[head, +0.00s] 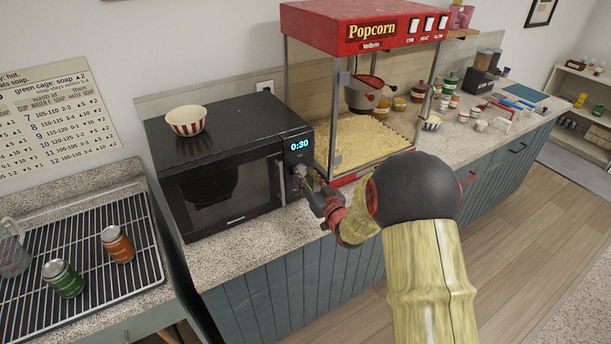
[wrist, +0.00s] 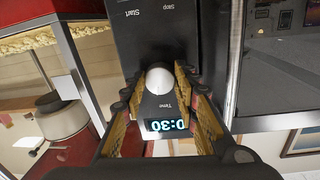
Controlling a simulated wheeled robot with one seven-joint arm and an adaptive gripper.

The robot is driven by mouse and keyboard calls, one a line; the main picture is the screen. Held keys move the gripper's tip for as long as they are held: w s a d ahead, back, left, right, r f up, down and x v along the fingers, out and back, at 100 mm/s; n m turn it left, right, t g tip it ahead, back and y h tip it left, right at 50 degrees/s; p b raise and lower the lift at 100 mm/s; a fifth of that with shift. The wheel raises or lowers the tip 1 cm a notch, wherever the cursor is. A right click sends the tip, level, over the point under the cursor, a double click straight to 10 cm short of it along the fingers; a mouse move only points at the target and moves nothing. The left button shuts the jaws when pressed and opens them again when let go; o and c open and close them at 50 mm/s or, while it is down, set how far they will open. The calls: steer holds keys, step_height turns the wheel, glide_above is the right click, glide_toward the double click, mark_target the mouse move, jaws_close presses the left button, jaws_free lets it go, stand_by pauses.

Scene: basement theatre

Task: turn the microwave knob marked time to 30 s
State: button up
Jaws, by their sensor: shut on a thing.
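The black microwave (head: 220,190) stands on the counter, and its display (head: 299,145) reads 0:30. The wrist view shows the control panel upside down, with the display (wrist: 166,125) also reading 0:30. A pale round knob (wrist: 158,80) sits beside the label "Time". My gripper (wrist: 158,92) has a finger on each side of this knob and is shut on it. In the head view my gripper (head: 307,184) is at the panel's right front and largely covers the knob. The labels "Start" and "Stop" show farther along the panel.
A red popcorn machine (head: 365,30) stands right of the microwave, close to my gripper. A striped bowl (head: 186,120) sits on the microwave. A rack (head: 85,235) with cans is at the left. The floor (head: 530,210) to the right is clear.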

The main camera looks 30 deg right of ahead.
steer(key=shift+m, duration=1.1)
steer(key=o, duration=1.2)
steer(key=shift+c, duration=0.2)
steer(key=s, duration=1.2)
steer(key=shift+a+r, duration=0.15)
steer(key=shift+r, duration=0.1)
